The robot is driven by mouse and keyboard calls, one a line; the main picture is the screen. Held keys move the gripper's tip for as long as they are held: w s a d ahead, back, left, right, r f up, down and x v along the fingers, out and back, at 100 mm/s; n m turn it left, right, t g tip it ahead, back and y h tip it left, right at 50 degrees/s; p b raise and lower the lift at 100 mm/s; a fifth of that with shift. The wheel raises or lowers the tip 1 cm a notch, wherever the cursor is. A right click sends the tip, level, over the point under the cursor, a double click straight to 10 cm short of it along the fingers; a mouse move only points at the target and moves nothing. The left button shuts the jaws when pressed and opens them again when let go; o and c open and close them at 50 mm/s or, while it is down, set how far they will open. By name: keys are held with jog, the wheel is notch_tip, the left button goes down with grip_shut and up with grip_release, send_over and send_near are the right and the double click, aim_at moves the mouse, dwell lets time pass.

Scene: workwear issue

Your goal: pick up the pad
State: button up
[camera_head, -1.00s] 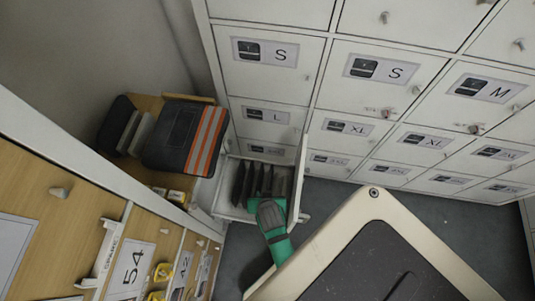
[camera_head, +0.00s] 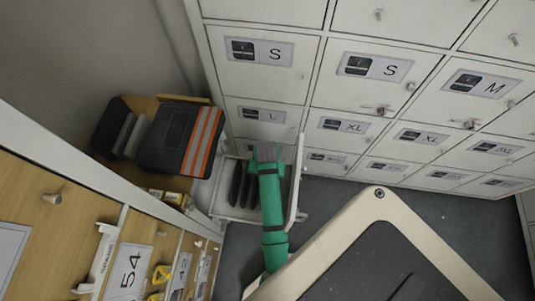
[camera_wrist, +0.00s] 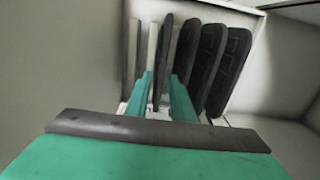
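Several thin pads stand on edge in a row inside an open locker compartment. In the wrist view a light grey pad (camera_wrist: 153,58) and a dark pad (camera_wrist: 164,62) stand close together, in line with the gap between my fingers. More dark pads (camera_wrist: 230,70) stand to the right, and another light pad (camera_wrist: 134,50) to the left. In the head view dark pads (camera_head: 237,185) show left of my green arm. My gripper (camera_wrist: 160,88) is open, its fingertips at the lower ends of the pads. The head view shows my gripper (camera_head: 264,152) over the compartment, hiding some pads.
The open locker (camera_head: 228,208) has its door (camera_head: 296,180) swung out at right, close to my arm. Closed lockers (camera_head: 360,70) with size labels fill the wall. Left, a shelf holds a dark folded item with orange stripes (camera_head: 200,140).

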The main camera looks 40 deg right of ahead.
notch_tip(320, 180, down, 9)
jog(key=shift+r, duration=0.1)
grip_shut()
dwell(0.4)
